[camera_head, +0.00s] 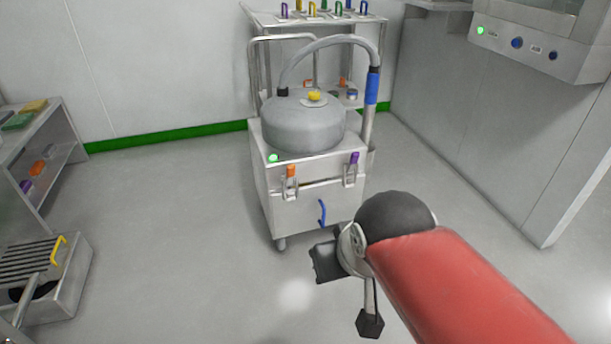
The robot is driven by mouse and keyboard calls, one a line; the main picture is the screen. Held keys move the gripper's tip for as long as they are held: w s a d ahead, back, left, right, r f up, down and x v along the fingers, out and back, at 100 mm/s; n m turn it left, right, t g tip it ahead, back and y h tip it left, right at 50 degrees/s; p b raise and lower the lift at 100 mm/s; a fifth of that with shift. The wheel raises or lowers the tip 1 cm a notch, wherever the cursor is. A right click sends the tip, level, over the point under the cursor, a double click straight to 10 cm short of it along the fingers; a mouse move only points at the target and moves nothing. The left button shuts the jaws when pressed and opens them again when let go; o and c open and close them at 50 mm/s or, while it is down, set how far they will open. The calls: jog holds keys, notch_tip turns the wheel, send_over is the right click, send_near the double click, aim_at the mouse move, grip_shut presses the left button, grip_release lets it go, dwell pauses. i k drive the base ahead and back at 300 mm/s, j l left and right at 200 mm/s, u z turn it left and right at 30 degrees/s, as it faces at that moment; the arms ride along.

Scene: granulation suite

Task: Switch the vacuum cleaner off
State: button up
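The vacuum cleaner (280,193) stands on the floor in the middle of the view. It is a steel box on feet or castors with a grey domed lid. A yellow knob (314,96) sits on top of the dome. A green lamp (273,158) is lit at the box's front left corner. Orange and purple latches and a blue handle (322,212) are on its front. A hose (325,42) arches to a wand with a blue grip. My gripper (326,263) is below and in front of the cleaner, apart from its top; its fingers are not clear.
A steel rack (262,17) with coloured-handled items stands behind the cleaner. A shelf unit (62,110) and a low steel box with a grating (70,285) are at left. A cabinet (550,35) with a green lamp and blue buttons is at right. Floor in front is clear.

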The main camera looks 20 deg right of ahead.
aim_at(313, 95)
jog(key=i+l, duration=0.3)
jog(key=i, duration=0.25)
jog(key=i+l, duration=0.3)
jog(key=i, duration=0.2)
jog(key=i+l, duration=0.3)
jog(key=i, duration=0.25)
